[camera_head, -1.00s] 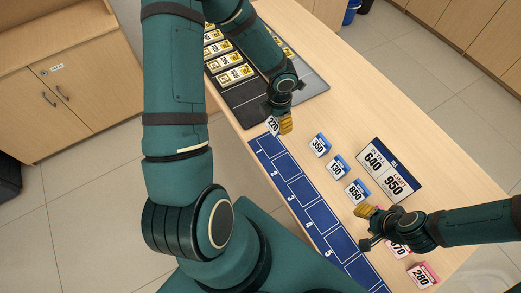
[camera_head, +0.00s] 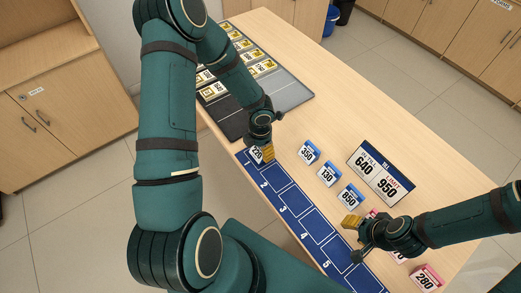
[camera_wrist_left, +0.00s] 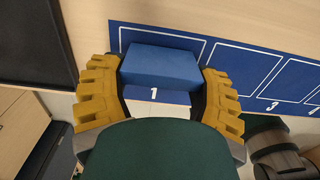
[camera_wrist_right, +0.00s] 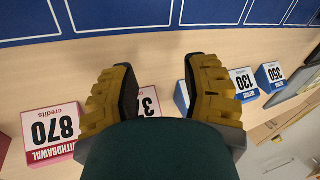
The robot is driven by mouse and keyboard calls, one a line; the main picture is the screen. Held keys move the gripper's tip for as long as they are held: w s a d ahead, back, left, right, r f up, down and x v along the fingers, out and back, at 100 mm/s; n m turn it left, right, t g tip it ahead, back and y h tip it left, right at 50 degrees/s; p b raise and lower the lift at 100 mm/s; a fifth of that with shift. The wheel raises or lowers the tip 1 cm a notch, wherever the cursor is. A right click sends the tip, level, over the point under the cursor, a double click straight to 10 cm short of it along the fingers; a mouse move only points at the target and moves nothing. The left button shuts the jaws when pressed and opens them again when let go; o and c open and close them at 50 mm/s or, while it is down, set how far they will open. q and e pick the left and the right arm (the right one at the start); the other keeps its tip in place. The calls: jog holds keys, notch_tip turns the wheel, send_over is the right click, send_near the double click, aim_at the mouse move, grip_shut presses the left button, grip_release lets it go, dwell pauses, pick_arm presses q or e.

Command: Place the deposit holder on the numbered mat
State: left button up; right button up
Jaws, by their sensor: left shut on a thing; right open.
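My left gripper (camera_head: 264,148) is shut on a blue-backed holder marked 220 (camera_head: 257,156). In the left wrist view the holder (camera_wrist_left: 160,68) shows as a blue block between the yellow fingers. It sits over cell 1 of the blue numbered mat (camera_head: 290,207), inside the cell's white outline; the digit 1 shows beside it. Whether it touches the mat I cannot tell. Blue deposit holders marked 350 (camera_head: 308,153), 130 (camera_head: 328,174) and 850 (camera_head: 348,197) stand right of the mat. My right gripper (camera_head: 353,222) is open and empty above the counter, near the pink withdrawal holders.
A sign with 640 and 950 (camera_head: 380,174) stands behind the deposit holders. A pink holder marked 280 (camera_head: 428,278) stands at the near end; one marked 870 (camera_wrist_right: 50,132) shows in the right wrist view. A dark tray (camera_head: 290,92) with banknote bundles lies at the far left. Cells 2 to 5 are empty.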

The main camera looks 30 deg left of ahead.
pick_arm(q)
jog(key=shift+f, duration=0.25)
pick_arm(e)
jog(key=shift+f, duration=0.1)
pick_arm(q)
jog(key=shift+f, duration=0.15)
pick_arm(e)
jog(key=shift+f, duration=0.1)
pick_arm(q)
jog(key=o, duration=1.2)
